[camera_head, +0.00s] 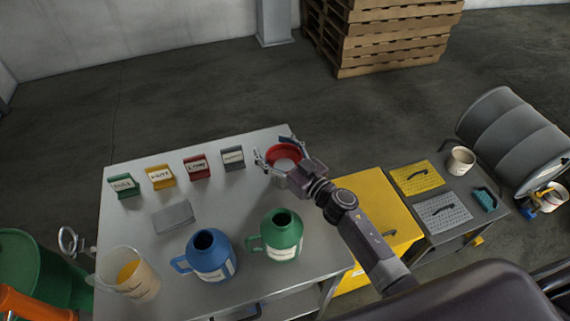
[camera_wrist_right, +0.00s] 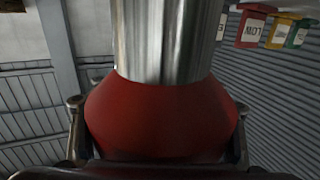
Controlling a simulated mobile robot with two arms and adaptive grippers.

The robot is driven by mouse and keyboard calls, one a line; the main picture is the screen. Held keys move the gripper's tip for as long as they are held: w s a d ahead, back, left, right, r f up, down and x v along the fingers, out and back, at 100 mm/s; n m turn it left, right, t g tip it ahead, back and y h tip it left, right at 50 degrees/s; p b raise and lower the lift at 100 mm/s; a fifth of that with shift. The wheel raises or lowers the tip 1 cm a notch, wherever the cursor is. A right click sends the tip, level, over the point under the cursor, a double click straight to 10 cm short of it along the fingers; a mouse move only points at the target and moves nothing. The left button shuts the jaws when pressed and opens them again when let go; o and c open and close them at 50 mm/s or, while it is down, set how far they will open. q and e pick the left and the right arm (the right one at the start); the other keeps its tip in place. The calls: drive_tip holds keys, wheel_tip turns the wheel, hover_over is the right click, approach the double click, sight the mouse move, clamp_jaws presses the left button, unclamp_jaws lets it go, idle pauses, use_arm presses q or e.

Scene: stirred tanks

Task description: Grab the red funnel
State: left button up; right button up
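The red funnel (camera_head: 284,151) is at the back right of the grey table (camera_head: 140,230). It sits on top of a shiny metal cylinder, which the right wrist view shows upside down above the funnel (camera_wrist_right: 160,120). My right gripper (camera_head: 272,148) reaches in from the right, with its fingers spread on either side of the funnel. In the right wrist view one fingertip is at each side of the red body, close to it. Firm contact on both sides does not show. My left gripper is not in view.
A blue jug (camera_head: 210,262), a green jug (camera_head: 283,240) and a clear pitcher (camera_head: 130,275) stand along the front. Several labelled coloured holders, including a red one (camera_head: 197,167), line the back. A yellow cabinet (camera_head: 362,200) adjoins the table at right.

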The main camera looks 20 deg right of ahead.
drive_tip(key=shift+s+a+f, duration=0.1)
drive_tip(key=shift+a+f, duration=0.05)
drive_tip(key=shift+a, duration=0.15)
drive_tip(key=shift+c, duration=1)
